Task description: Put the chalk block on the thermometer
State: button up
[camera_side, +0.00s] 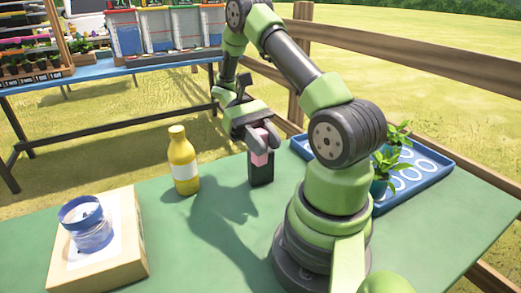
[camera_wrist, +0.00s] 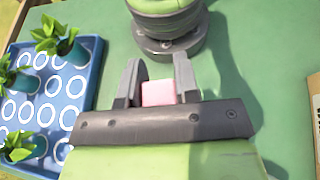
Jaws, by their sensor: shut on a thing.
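The pink chalk block (camera_side: 259,158) is between the jaws of my gripper (camera_side: 263,142), which is shut on it. In the wrist view the pink block (camera_wrist: 158,93) shows between the two fingers of my gripper (camera_wrist: 157,75). The fingers hide part of the block. The dark box cannot be made out in the wrist view.
A yellow bottle (camera_side: 183,162) stands left of my gripper. A cardboard box (camera_side: 120,262) with a blue-lidded jar (camera_side: 88,224) is at front left. A blue tray (camera_side: 440,172) with potted seedlings (camera_side: 386,165) is at right. The green table (camera_side: 185,235) between is clear.

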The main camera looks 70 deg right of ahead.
jog(key=w+d+r+n+t+h, duration=0.1)
jog(key=d+r+n+t+h, duration=0.3)
jog(key=n+h, duration=0.6)
jog(key=w+d+r+n+t+h, duration=0.15)
jog(key=d+r+n+h, duration=0.35)
jog(key=n+h, duration=0.55)
notch_tip(320, 180, down, 10)
jog(key=shift+s+d+r, duration=0.1)
jog(key=shift+d, duration=0.05)
jog(key=o, duration=0.9)
jog(key=shift+o, duration=0.2)
